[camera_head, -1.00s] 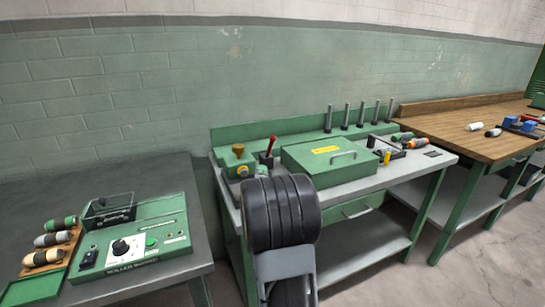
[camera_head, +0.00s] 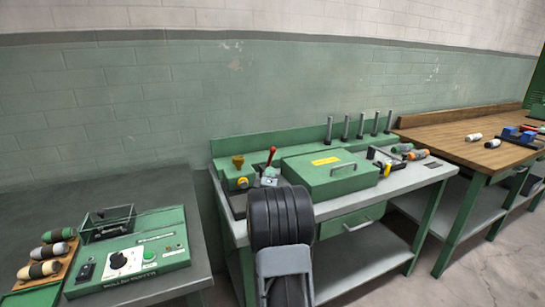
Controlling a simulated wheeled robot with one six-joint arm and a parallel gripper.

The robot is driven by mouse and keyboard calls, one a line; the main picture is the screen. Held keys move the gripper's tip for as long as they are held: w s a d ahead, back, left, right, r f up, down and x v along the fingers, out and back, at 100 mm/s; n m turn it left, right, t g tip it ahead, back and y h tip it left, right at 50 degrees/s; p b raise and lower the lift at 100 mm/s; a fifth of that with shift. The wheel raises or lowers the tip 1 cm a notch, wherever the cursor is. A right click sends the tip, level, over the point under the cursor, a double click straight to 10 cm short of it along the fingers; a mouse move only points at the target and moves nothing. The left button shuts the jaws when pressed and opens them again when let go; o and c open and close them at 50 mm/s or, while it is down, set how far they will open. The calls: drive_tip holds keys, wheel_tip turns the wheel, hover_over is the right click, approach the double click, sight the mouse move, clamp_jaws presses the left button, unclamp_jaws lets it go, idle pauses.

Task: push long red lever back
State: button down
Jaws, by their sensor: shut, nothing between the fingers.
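The long red lever (camera_head: 271,157) stands on the left part of the green machine (camera_head: 237,176), on the middle bench. It leans slightly to the right at its top. A small grey part (camera_head: 269,178) shows at its foot; I cannot tell whether it belongs to the lever. My arm's thick black link is in front of the bench, below and close to the lever in the picture. It covers part of the machine's front. I cannot make out my gripper; its fingers do not show, so I cannot see whether anything touches the lever.
A green lidded box (camera_head: 330,176) with a handle is right of the lever. A brass-coloured knob (camera_head: 238,161) is on its left. Several metal pegs (camera_head: 360,126) stand behind. A control panel (camera_head: 130,258) is on the left table. A wooden bench (camera_head: 470,145) is at right.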

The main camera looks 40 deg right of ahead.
sight(273, 152)
drive_tip(key=p+x, duration=0.1)
drive_tip(key=x, duration=0.7)
drive_tip(key=shift+w+d+r, duration=0.1)
drive_tip(key=shift+w+d, duration=0.15)
drive_tip(key=shift+w, duration=0.05)
drive_tip(key=shift+r, duration=0.1)
